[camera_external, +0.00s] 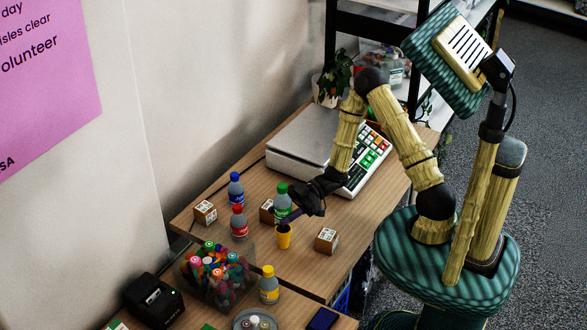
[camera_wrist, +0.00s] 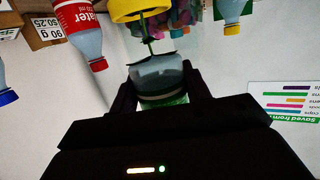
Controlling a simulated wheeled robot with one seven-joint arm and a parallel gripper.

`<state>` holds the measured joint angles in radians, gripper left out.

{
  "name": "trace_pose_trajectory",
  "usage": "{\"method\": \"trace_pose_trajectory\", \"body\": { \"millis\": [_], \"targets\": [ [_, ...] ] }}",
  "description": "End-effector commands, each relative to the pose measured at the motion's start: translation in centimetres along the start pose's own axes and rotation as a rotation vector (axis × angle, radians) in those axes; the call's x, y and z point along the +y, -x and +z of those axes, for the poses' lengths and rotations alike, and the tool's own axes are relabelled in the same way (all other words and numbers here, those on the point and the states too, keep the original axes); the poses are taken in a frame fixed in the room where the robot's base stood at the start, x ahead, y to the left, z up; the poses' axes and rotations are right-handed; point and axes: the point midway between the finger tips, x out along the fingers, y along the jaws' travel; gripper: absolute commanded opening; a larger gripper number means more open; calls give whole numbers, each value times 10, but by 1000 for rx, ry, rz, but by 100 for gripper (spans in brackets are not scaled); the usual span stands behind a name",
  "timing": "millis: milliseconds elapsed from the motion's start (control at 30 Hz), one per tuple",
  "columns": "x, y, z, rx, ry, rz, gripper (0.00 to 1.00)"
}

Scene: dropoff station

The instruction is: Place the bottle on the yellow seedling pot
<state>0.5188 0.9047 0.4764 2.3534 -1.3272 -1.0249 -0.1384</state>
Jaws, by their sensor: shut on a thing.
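The bottle with a green cap and green label (camera_external: 283,202) is upright between the fingers of my gripper (camera_external: 302,205), which is shut on it. In the wrist view, the gripper (camera_wrist: 160,92) holds the bottle's grey-blue body (camera_wrist: 158,72); its cap is hidden. The yellow seedling pot (camera_external: 284,238) stands on the table just in front of and below the bottle in the external view. In the wrist view the pot (camera_wrist: 135,9) is upside down at the top edge, its green stem reaching the bottle's edge. I cannot tell whether they touch.
A red-capped bottle (camera_external: 239,222), a blue-capped bottle (camera_external: 236,190) and small boxes (camera_external: 327,240) stand around the pot. A scale (camera_external: 310,140) is behind.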

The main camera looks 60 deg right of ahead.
Motion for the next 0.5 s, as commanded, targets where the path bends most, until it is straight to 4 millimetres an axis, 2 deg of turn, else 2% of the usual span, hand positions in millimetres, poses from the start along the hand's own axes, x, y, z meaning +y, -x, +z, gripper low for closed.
{"method": "trace_pose_trajectory", "body": {
  "millis": [200,500],
  "targets": [
    [0,-6,31,0,-5,0,23],
    [0,-7,36,0,-1,0,23]
  ]
}}
